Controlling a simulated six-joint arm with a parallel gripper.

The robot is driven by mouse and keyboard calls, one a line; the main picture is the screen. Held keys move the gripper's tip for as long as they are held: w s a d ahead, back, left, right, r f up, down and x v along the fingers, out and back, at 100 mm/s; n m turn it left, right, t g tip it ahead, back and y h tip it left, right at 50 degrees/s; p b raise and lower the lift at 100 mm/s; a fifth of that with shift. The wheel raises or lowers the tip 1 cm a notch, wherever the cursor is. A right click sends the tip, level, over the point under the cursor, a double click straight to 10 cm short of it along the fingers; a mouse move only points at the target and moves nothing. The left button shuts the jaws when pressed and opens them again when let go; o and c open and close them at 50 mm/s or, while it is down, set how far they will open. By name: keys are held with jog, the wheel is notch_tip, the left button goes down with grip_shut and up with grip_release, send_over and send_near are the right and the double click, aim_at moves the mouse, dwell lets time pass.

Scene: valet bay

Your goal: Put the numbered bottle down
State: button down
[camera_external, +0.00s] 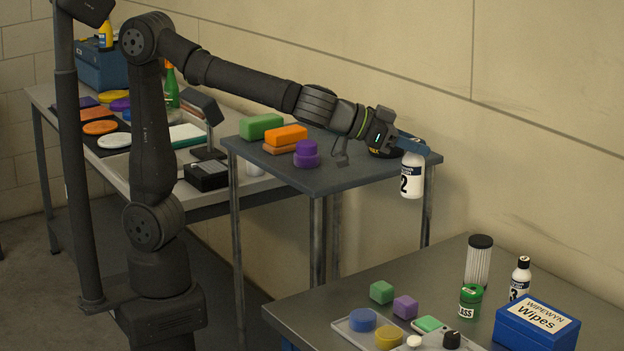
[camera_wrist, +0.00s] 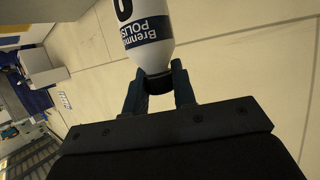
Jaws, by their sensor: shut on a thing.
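The numbered bottle (camera_external: 412,178) is white with a dark-blue label band and a large "2". It hangs upright from my gripper (camera_external: 408,146), which is shut on its neck. The bottle is in the air at the right end of the higher table (camera_external: 335,178), apart from any surface I can make out. In the wrist view the bottle (camera_wrist: 145,30) shows label text and part of a digit, with its dark cap between the two fingers of my gripper (camera_wrist: 160,82).
The lower front table (camera_external: 330,295) holds a second numbered bottle (camera_external: 520,278), a ribbed clear cylinder (camera_external: 478,265), a green jar (camera_external: 470,302), a blue wipes box (camera_external: 536,326), coloured blocks and pucks. The higher table carries green and orange blocks (camera_external: 286,134) and a purple piece (camera_external: 307,153).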

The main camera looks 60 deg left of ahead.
notch_tip(320, 180, up, 6)
jog(key=shift+r, duration=0.15)
jog(key=w+a+n+t+y, duration=0.1)
jog(key=w+a+n+y, duration=0.3)
jog(key=w+a, duration=0.55)
jog(key=w+a+n+t+y, duration=0.1)
jog(key=w+a+n+y, duration=0.25)
jog(key=w+a, duration=0.65)
jog(key=a+n+g+y, duration=0.5)
jog(key=a+n+y, duration=0.35)
jog(key=a, duration=2.75)
jog(key=s+a+n+g+y, duration=0.25)
jog(key=s+a, duration=0.25)
jog(key=a, duration=0.7)
jog(key=s+a+n+g+y, duration=0.2)
jog(key=s+a+n+g, duration=0.25)
jog(key=a, duration=0.75)
jog(key=s+a+n+g+h, duration=0.1)
jog(key=s+a+n+g, duration=0.45)
jog(key=s+a, duration=0.95)
notch_tip(320, 180, down, 18)
jog(key=s+a+f, duration=0.7)
jog(key=a+f, duration=0.1)
jog(key=f, duration=0.3)
jog(key=shift+a+f+m, duration=0.25)
jog(key=shift+a+m, duration=0.05)
jog(key=shift+m, duration=0.15)
